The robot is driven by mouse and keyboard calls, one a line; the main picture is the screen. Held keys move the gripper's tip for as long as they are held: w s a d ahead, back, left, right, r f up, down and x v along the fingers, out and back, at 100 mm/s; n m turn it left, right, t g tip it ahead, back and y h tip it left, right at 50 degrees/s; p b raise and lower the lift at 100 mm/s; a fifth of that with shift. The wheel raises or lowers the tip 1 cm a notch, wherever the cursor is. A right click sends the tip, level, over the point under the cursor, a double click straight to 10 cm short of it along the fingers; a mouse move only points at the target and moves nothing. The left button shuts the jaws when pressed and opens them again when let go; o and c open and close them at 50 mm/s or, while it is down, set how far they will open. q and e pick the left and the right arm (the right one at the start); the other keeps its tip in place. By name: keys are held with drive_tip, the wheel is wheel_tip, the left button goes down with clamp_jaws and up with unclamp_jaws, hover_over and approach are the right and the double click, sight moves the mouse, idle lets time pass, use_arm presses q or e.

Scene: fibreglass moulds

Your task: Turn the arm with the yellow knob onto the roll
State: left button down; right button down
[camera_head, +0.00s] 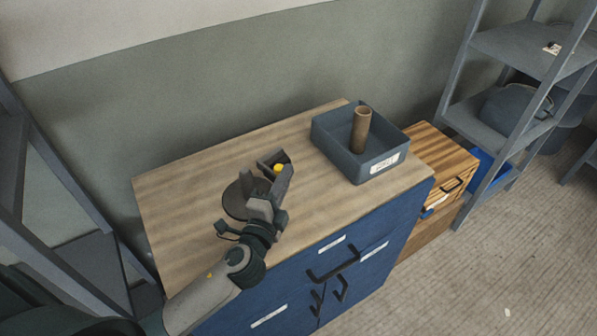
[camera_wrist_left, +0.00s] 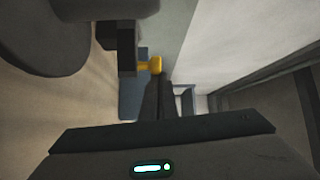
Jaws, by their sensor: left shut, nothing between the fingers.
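The yellow knob (camera_head: 278,168) sits on a dark arm on the wooden top, right beside my left gripper (camera_head: 281,182). In the left wrist view the knob (camera_wrist_left: 151,65) sticks out sideways from the dark arm (camera_wrist_left: 127,45), at the tips of my shut fingers (camera_wrist_left: 158,84). I cannot tell whether they touch. A dark round disc (camera_head: 236,200) lies left of the gripper, partly hidden by it. A brown cardboard tube (camera_head: 361,129) stands upright in a box; I cannot tell whether it is the roll. My right gripper is out of view.
The grey-blue box (camera_head: 346,163) with a white label stands at the right end of the wooden top (camera_head: 190,183). The blue cabinet (camera_head: 375,262) has black handles. A wooden drawer box (camera_head: 443,165) and grey shelves (camera_head: 515,48) stand right. The top's left end is clear.

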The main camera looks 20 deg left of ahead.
sight(276, 170)
use_arm(q)
drive_tip(key=shift+s+a+m+h, duration=0.35)
drive_tip(key=shift+a+m+h, duration=0.1)
drive_tip(key=shift+a+h, duration=0.3)
drive_tip(key=shift+s+a+m+h, duration=0.3)
drive_tip(key=shift+a+m+h, duration=0.15)
drive_tip(key=shift+a+h, duration=0.3)
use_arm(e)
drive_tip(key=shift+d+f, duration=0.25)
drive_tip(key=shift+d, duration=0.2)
use_arm(q)
drive_tip(key=shift+a, duration=0.2)
drive_tip(key=shift+w+d, duration=0.1)
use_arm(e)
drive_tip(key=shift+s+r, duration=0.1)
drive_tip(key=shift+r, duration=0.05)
